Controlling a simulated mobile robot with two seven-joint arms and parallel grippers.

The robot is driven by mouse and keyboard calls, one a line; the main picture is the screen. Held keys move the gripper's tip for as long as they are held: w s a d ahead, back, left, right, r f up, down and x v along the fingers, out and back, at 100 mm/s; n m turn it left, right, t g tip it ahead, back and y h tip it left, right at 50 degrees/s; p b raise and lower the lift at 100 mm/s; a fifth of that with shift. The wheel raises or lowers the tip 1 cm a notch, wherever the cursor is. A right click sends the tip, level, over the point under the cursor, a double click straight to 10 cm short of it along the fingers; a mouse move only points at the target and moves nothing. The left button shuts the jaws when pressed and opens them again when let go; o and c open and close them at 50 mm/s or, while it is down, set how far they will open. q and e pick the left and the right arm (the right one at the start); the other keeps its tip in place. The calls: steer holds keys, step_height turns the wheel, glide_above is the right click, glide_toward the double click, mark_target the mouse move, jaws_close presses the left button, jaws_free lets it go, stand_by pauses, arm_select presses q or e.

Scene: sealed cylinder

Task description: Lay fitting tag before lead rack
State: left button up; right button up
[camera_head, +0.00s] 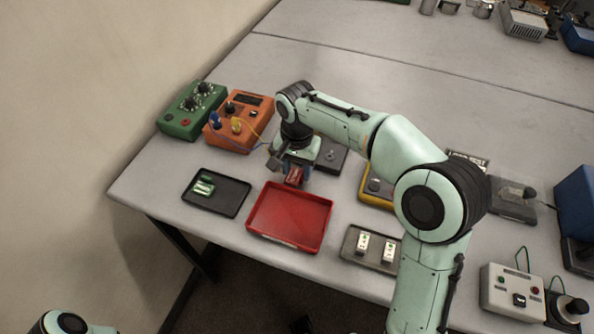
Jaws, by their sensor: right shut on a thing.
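My right gripper (292,178) reaches over the table from the right and points down above the far edge of the red tray (290,236). It is shut on a small dark red piece (295,175), partly hidden by the fingers. I cannot tell for certain whether this piece is the fitting tag. No thing in view can be surely read as the lead rack. An orange box (232,137) with blue and yellow plugs and thin leads stands left of the gripper. Of my left arm only a part shows at the bottom left corner; its gripper is out of view.
A black tray (231,205) with small green-white cylinders lies left of the red tray. A green box (187,121) stands behind it. A grey tray (350,250) with two white blocks lies to the right. My right arm hides part of the table.

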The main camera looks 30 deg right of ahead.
mark_target(297, 174)
steer(key=shift+f, duration=0.65)
steer(key=shift+f, duration=0.2)
steer(key=o, duration=1)
steer(key=shift+r, duration=0.1)
steer(key=shift+r, duration=0.1)
step_height(297, 174, up, 12)
steer(key=shift+r+p, duration=0.1)
steer(key=shift+p, duration=1.1)
